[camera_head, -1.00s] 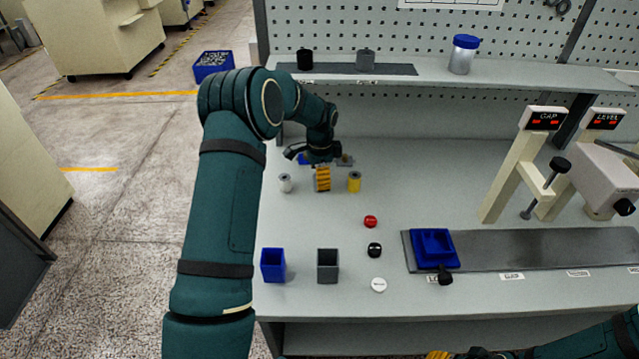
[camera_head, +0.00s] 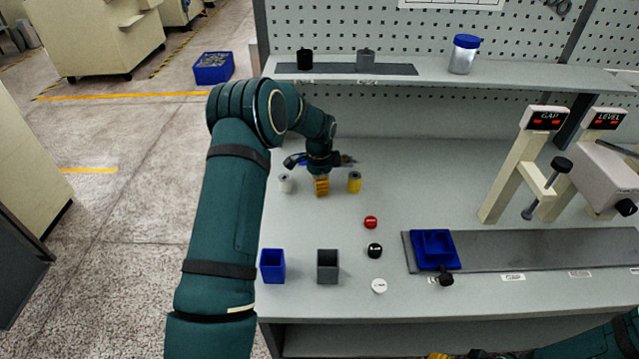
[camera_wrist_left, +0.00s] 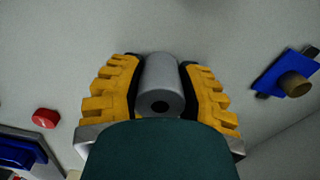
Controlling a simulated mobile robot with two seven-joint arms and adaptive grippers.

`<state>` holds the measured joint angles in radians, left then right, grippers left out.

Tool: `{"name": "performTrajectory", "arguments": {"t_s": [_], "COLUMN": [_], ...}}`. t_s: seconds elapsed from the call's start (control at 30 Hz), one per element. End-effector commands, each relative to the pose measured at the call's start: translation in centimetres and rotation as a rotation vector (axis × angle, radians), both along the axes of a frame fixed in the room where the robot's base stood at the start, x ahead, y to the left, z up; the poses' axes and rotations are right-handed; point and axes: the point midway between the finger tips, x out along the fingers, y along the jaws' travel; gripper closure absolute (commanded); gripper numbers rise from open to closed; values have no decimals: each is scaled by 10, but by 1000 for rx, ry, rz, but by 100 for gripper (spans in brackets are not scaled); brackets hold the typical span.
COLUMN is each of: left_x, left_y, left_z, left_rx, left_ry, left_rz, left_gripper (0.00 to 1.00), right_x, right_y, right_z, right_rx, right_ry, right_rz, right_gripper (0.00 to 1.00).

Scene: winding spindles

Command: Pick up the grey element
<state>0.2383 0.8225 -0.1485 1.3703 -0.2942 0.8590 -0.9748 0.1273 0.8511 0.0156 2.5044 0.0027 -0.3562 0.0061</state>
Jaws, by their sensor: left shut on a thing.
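My left gripper (camera_head: 321,192) stands over the back left part of the table with its yellow fingers pointing down. In the left wrist view the gripper (camera_wrist_left: 160,95) is shut on a grey cylinder (camera_wrist_left: 161,78) with a dark hole in its end. The cylinder lies between the two yellow fingers. In the head view the fingers hide this grey element. I cannot tell whether it touches the table. My right gripper (camera_head: 455,356) shows only as a sliver at the bottom edge, so its jaws cannot be judged.
A pale spool (camera_head: 285,184) and a yellow spool (camera_head: 354,182) stand close on either side of the left gripper. A blue box (camera_head: 272,266) and a dark grey box (camera_head: 328,266) stand at the front. Red (camera_head: 371,222), black (camera_head: 375,250) and white (camera_head: 379,286) buttons lie right of them.

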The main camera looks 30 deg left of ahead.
Motion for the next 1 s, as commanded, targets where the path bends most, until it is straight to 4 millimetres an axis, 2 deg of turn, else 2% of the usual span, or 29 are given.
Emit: {"name": "performTrajectory", "arguments": {"t_s": [0.17,0.4,0.6,1.0], "left_x": [1,1,1,0], "left_y": [0,0,0,0], "left_z": [20,67,93,100], "left_rx": [1,1,1,0], "left_ry": [-5,-5,-4,0], "left_rz": [0,0,0,0], "left_gripper": [100,100,100,100], "right_x": [1,3,4,4], "right_y": [0,0,-1,-1], "right_z": [3,9,12,12], "right_rx": [0,-2,-2,-2], "right_ry": [-2,-6,-8,-10], "right_rz": [-2,-4,-6,-7], "right_gripper": [53,53,53,53]}}
